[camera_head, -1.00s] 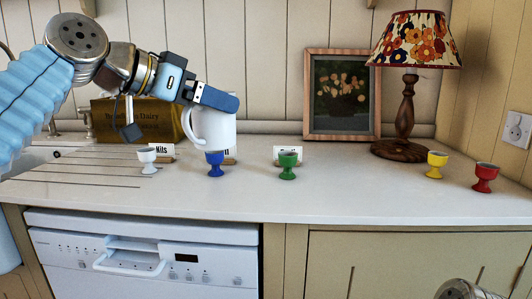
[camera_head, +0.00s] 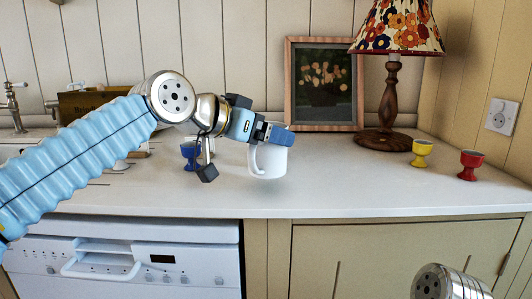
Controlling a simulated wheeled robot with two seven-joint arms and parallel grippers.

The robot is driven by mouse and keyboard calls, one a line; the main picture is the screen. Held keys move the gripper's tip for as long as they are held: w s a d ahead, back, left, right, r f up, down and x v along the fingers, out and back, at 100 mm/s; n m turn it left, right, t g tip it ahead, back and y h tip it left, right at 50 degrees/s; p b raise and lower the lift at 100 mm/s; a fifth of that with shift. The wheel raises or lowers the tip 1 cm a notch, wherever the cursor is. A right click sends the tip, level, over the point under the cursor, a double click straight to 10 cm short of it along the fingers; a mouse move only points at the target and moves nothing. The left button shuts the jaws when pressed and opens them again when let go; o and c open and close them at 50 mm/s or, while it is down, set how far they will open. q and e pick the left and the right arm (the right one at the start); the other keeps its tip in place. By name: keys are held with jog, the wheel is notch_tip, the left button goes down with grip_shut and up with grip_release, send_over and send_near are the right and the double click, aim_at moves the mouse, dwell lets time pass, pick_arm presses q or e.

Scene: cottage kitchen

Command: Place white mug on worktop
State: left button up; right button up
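The white mug (camera_head: 268,163) is upright over the middle of the white worktop (camera_head: 340,180). My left gripper (camera_head: 278,134) reaches in from the left and is shut on the mug at its upper part. The mug's handle faces left. A faint shadow lies below the mug, and I cannot tell whether its base touches the worktop. Of my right arm only a round metal part shows at the bottom right; its gripper is not in view.
A blue egg cup (camera_head: 188,152) stands left of the mug, partly behind my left arm. Yellow (camera_head: 421,153) and red (camera_head: 471,164) egg cups stand to the right. A lamp (camera_head: 389,105) and framed picture (camera_head: 325,83) stand behind.

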aim_at(266, 150)
pick_arm(q)
jog(key=f, duration=0.3)
jog(key=shift+d+f+b, duration=0.25)
jog(key=shift+f+b, duration=0.05)
jog(key=shift+b, duration=0.1)
jog(key=o, duration=1)
jog(key=shift+o, duration=0.2)
jog(key=b+v, duration=0.1)
jog(key=v, duration=1.1)
jog(key=shift+b, duration=0.4)
